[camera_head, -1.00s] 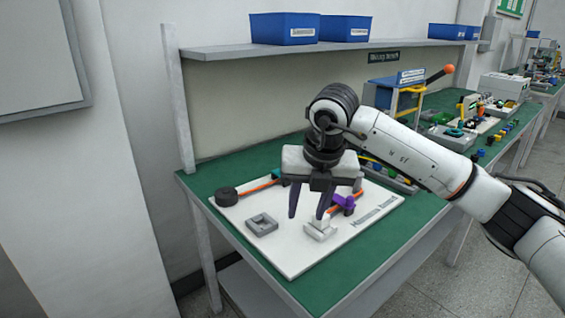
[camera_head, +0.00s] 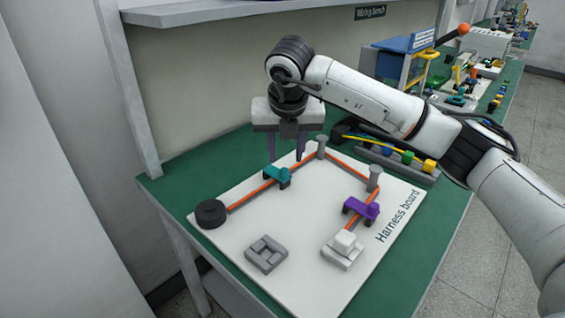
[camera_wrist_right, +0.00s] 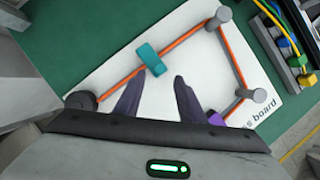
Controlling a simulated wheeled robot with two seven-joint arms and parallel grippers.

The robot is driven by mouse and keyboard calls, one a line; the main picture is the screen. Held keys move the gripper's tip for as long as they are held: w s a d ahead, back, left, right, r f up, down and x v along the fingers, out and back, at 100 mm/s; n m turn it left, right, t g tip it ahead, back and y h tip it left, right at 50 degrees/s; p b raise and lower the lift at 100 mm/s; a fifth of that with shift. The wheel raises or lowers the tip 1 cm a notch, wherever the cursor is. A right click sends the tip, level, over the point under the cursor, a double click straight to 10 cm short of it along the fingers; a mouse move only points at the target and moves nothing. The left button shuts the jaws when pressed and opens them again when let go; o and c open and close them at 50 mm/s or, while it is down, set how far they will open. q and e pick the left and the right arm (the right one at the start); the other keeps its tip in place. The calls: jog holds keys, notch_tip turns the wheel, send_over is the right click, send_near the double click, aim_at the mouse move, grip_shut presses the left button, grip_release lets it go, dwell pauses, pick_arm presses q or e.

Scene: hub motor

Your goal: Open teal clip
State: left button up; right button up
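The teal clip (camera_head: 278,175) sits on the white harness board (camera_head: 222,248), across the orange cable (camera_head: 252,194) between the black round spool and a grey post. Whether the clip is open or shut is too small to tell. My right gripper (camera_head: 285,160) is above the board's far side, fingers pointing down, near the clip. In the right wrist view the teal clip (camera_wrist_right: 151,59) lies just beyond the two fingertips (camera_wrist_right: 158,80), which are apart with nothing between them. My left gripper is not in view.
A purple clip (camera_head: 362,209) crosses the cable at right. Grey posts (camera_head: 374,178), the black spool (camera_head: 210,213), a white connector (camera_head: 344,243) and a grey block (camera_head: 266,253) stand on the board. A rack with coloured plugs (camera_head: 407,158) lies behind.

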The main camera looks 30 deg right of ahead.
aim_at(285, 169)
jog(key=x, duration=0.6)
jog(key=shift+w+f, duration=0.1)
jog(key=shift+f, duration=0.05)
grip_shut()
